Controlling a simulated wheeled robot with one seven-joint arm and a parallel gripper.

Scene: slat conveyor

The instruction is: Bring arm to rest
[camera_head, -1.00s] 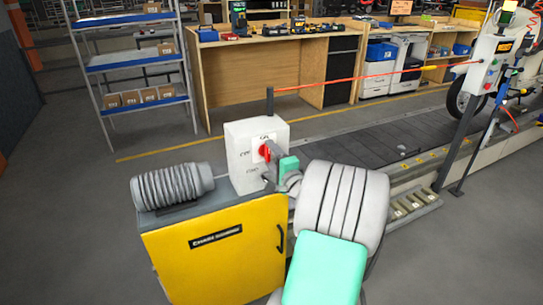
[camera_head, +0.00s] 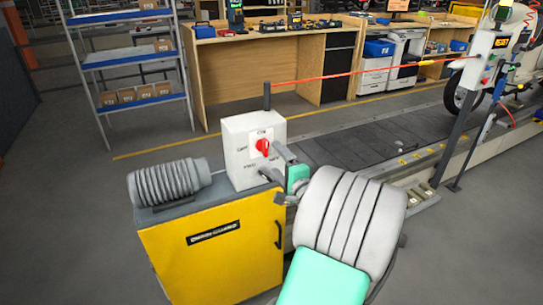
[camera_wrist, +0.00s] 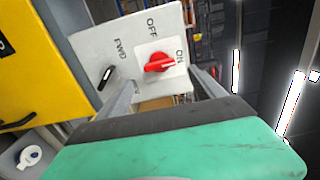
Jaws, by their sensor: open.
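My gripper (camera_head: 278,163) is open and empty, just right of the white switch box in the head view; in the wrist view its two fingers (camera_wrist: 162,95) stand apart in front of the box. The white switch box (camera_head: 238,160) stands on the yellow cabinet, and it fills the upper middle of the wrist view (camera_wrist: 100,45). Its red rotary knob (camera_head: 262,145) is clear of the fingers. In the wrist view the red knob (camera_wrist: 158,62) sits between the OFF and ON labels, its pointer towards ON. A small black switch (camera_wrist: 105,78) is beside FWD.
The yellow cabinet (camera_head: 225,255) is close on the left, with a grey ribbed part (camera_head: 165,183) on top. The slat conveyor (camera_head: 350,145) runs behind to the right. A red cord (camera_head: 340,76) stretches above it. Open floor (camera_head: 70,215) lies at left.

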